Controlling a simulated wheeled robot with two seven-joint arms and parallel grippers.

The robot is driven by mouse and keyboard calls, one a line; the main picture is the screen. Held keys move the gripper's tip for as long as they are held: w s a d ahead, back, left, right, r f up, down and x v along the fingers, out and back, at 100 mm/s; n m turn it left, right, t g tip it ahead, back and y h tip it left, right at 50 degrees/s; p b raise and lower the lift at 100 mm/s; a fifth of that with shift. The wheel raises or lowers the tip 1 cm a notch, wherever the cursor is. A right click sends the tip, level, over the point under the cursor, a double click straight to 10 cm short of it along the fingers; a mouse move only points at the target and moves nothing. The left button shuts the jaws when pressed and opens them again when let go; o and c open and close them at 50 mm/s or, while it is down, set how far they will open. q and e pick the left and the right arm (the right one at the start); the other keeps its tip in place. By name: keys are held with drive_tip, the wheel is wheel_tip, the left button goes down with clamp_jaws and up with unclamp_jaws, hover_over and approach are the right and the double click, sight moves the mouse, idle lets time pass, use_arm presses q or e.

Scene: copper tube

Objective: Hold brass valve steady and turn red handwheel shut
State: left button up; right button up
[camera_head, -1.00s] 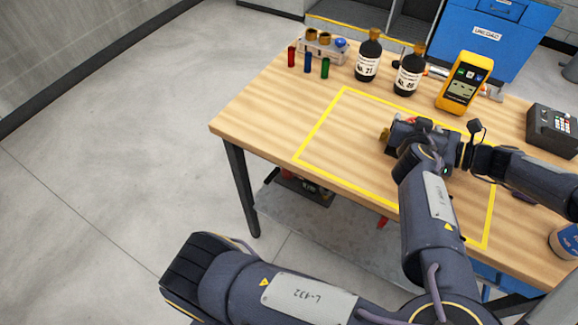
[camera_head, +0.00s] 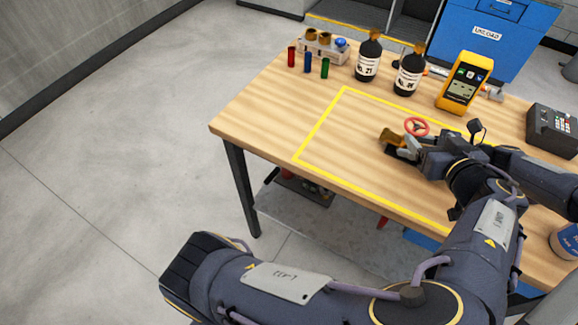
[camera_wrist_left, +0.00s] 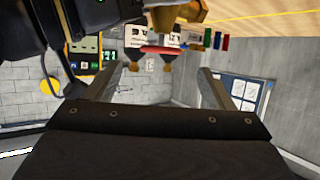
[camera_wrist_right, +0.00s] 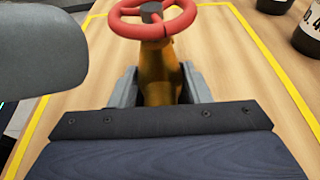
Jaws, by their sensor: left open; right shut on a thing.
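The brass valve (camera_head: 390,136) is on the table inside the yellow outline. Its red handwheel (camera_head: 416,127) is on top and shows clear of the jaws. In the right wrist view my right gripper (camera_wrist_right: 160,84) is shut on the brass valve body (camera_wrist_right: 160,62), below the red handwheel (camera_wrist_right: 152,20). In the left wrist view my left gripper (camera_wrist_left: 165,68) is open with nothing between its fingers. The brass valve (camera_wrist_left: 182,14) and the handwheel's red edge (camera_wrist_left: 160,49) show at the top of that view. In the head view my arms overlap and hide part of both hands.
Two dark bottles (camera_head: 368,58) (camera_head: 409,72), a yellow meter (camera_head: 464,83) and a tube rack (camera_head: 320,46) stand along the back. A grey keypad box (camera_head: 552,128) stands at the right. The left part of the outlined area (camera_head: 345,135) is clear.

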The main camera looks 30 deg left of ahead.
use_arm(q)
drive_tip(key=s+a+f+g, duration=0.1)
drive_tip(key=a, duration=0.1)
drive_tip(key=s+a+f+g, duration=0.1)
drive_tip(key=a+g, duration=0.1)
drive_tip(key=s+a+f+g+h, duration=0.1)
drive_tip(key=a+g, duration=0.1)
drive_tip(key=a, duration=0.1)
drive_tip(key=shift+s+a+f, duration=0.1)
drive_tip(key=shift+s, duration=0.1)
drive_tip(key=s+a+g+h, duration=0.1)
drive_tip(key=a, duration=0.1)
drive_tip(key=s+a+f+g+h, duration=0.1)
drive_tip(key=a, duration=0.1)
drive_tip(key=s+a+f+g+h, duration=0.1)
drive_tip(key=a, duration=0.2)
drive_tip(key=shift+s+f+g, duration=0.25)
drive_tip(key=shift+s+g, duration=0.05)
drive_tip(key=shift+s, duration=0.05)
drive_tip(key=s+a+r+m+h, duration=0.3)
drive_tip(key=s+a+h, duration=0.4)
drive_tip(key=s, duration=0.5)
drive_tip(key=shift+s+a+r, duration=0.35)
drive_tip(key=shift+a+r, duration=0.3)
drive_tip(key=shift+a, duration=0.25)
